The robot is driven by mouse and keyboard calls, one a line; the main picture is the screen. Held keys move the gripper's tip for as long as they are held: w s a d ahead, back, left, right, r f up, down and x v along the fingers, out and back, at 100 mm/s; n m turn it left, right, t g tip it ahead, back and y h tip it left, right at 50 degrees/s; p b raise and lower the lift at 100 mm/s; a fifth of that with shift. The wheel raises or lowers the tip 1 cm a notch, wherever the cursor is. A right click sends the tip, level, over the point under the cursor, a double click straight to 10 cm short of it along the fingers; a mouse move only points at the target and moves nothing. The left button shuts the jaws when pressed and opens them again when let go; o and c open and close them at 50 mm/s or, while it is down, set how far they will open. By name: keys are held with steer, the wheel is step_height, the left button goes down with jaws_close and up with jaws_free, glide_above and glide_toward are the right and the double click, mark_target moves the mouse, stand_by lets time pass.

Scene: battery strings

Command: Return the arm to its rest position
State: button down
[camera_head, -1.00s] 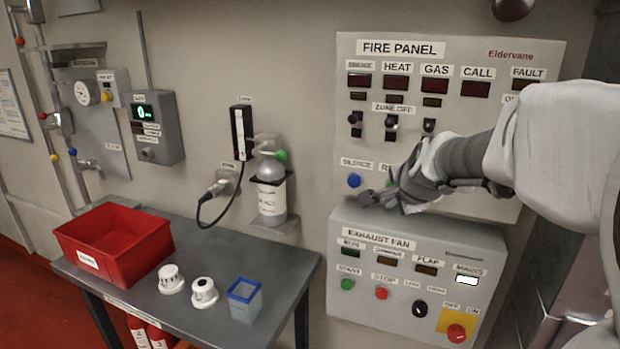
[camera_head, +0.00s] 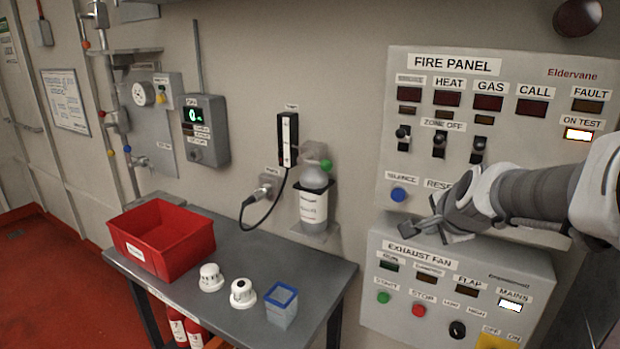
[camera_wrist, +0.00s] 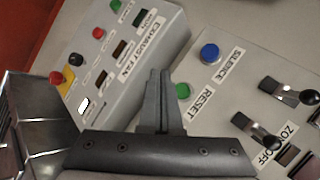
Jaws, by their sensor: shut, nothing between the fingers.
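My gripper (camera_head: 437,228) is shut and empty. In the head view it is in front of the fire panel (camera_head: 560,150), just above the top of the exhaust fan box (camera_head: 470,253), at the end of my arm reaching in from the right. In the wrist view my gripper's fingers (camera_wrist: 158,90) are together, with the green reset button (camera_wrist: 183,91) and the blue silence button (camera_wrist: 209,53) to their right. I cannot tell whether the fingertips touch any surface. In the head view the reset button is hidden behind my gripper.
A grey table (camera_head: 235,330) at the lower left holds a red bin (camera_head: 140,252), two white detectors and a blue-rimmed cup (camera_head: 281,305). A gas bottle (camera_head: 313,205) and a gas meter (camera_head: 205,145) are on the wall. Red floor is clear at far left.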

steer(key=s+a+n+g, duration=0.1)
steer(key=s+a+n, duration=0.3)
steer(key=s, duration=0.3)
steer(key=s+a+f+n+g+y, duration=0.1)
steer(key=s+a+n, duration=0.3)
steer(key=s+n, duration=0.3)
steer(key=s+a+f+n+g, duration=0.1)
steer(key=s+a+n, duration=0.3)
steer(key=s, duration=0.4)
steer(key=shift+a+f+n+g+y, duration=0.15)
steer(key=shift+a+n+g+y, duration=0.2)
steer(key=shift+n, duration=0.55)
steer(key=shift+d, duration=0.1)
